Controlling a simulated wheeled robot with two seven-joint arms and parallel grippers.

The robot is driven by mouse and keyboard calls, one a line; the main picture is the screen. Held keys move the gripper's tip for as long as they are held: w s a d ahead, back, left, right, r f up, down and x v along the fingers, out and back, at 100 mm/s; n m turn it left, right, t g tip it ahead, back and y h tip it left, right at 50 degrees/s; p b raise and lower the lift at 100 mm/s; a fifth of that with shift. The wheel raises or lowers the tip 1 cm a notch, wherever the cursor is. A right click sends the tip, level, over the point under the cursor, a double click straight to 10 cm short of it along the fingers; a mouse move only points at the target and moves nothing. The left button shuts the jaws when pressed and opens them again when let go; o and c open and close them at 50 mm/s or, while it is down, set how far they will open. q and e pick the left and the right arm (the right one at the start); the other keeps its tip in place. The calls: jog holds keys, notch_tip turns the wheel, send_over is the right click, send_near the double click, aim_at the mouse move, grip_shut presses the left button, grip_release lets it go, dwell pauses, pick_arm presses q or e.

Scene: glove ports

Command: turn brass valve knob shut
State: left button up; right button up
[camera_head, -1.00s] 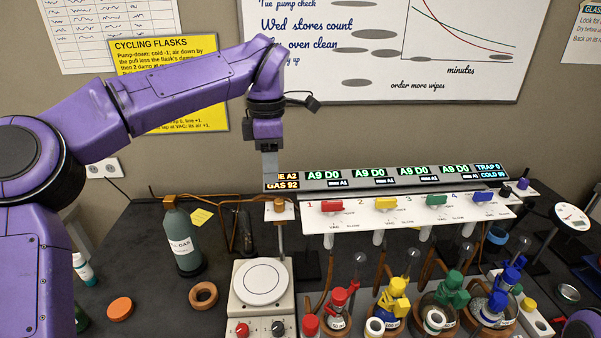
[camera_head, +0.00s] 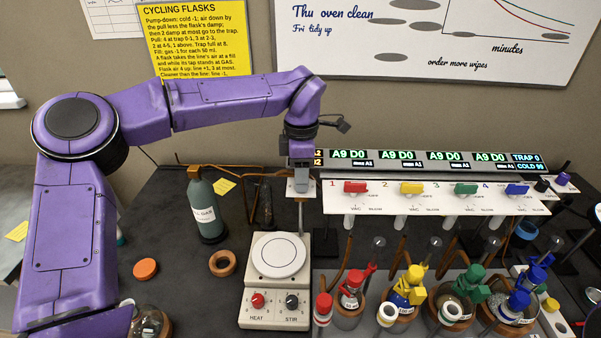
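My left gripper (camera_head: 301,182) points straight down over a small white plate (camera_head: 290,190) left of the numbered tap panel. Its fingers cover the spot where the brass knob stood, so I cannot see the knob itself or tell whether the fingers are open or touching it. A metal post (camera_head: 300,215) runs down below the plate. Copper tubing (camera_head: 225,173) leads in to it from the left. My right gripper is not in view.
The tap panel (camera_head: 430,202) with red, yellow, green and blue taps is just right of my gripper. A hotplate (camera_head: 275,290) stands in front, and a gas bottle (camera_head: 206,205) to the left. Several colour-capped flasks fill the front right. A lit display (camera_head: 540,165) runs behind.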

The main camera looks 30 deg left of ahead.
pick_arm(q)
grip_shut()
